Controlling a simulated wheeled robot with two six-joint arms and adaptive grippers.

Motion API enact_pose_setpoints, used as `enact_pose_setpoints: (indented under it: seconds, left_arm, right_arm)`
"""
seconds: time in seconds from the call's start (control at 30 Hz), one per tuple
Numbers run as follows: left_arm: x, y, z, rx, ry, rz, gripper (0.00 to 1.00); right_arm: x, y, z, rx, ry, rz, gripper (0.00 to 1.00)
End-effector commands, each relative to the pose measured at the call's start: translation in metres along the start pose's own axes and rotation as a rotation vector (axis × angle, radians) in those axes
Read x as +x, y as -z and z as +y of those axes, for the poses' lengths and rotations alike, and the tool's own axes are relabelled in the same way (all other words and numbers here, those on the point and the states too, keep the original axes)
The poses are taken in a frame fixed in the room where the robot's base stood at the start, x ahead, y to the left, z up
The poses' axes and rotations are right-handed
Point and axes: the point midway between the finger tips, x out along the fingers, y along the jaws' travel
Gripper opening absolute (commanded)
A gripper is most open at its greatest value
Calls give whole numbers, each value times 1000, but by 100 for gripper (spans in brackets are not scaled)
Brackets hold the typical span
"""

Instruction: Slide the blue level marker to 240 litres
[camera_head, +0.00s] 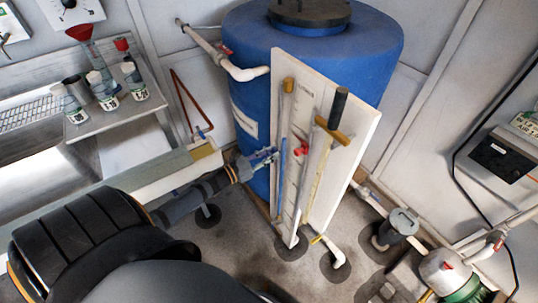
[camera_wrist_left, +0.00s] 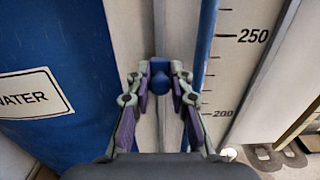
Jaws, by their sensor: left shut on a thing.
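The blue level marker (camera_wrist_left: 158,85) shows as a blue knob between the fingertips of my left gripper (camera_wrist_left: 159,82) in the left wrist view. The gripper is shut on it. Beside it runs a blue strip (camera_wrist_left: 208,40), with a black scale (camera_wrist_left: 252,37) to its right. In the picture the knob sits at a height between the marks 200 and 250; the exact reading cannot be told. In the head view my left gripper (camera_head: 264,156) is at the left edge of the white gauge board (camera_head: 352,130), and the marker there is mostly hidden. My right gripper is not in view.
A blue tank (camera_head: 350,45) stands behind the board. On the board are a red piece (camera_head: 301,150) and a handle with a black grip (camera_head: 338,108). A sink bench with bottles (camera_head: 105,92) is at the left. Pipes and a grey canister (camera_head: 403,222) are at the right.

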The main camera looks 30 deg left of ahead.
Motion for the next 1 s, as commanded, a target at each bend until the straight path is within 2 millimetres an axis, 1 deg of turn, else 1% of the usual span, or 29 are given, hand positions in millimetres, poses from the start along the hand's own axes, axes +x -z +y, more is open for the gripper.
enact_pose_setpoints:
  seconds: [0.03, 0.13, 0.57, 0.6, 0.67, 0.9, 1.0]
  left_arm:
    - [0, -7, 0, 0, 1, -1, 0]
    - [0, -10, 0, 0, 1, -1, 0]
    - [0, -11, 0, 0, 1, -2, 0]
    - [0, -11, 0, 0, 1, -2, 23]
    - [0, -11, 0, 0, 1, -2, 29]
    - [0, -10, 0, 0, 1, -1, 29]
    - [-4, -10, 0, 0, 2, 1, 29]
  right_arm:
    - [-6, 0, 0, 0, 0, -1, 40]
    - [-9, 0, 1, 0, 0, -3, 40]
    - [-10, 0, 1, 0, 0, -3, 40]
    - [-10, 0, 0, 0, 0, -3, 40]
    - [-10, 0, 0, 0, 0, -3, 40]
    - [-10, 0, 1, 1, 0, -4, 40]
    - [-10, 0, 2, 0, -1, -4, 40]
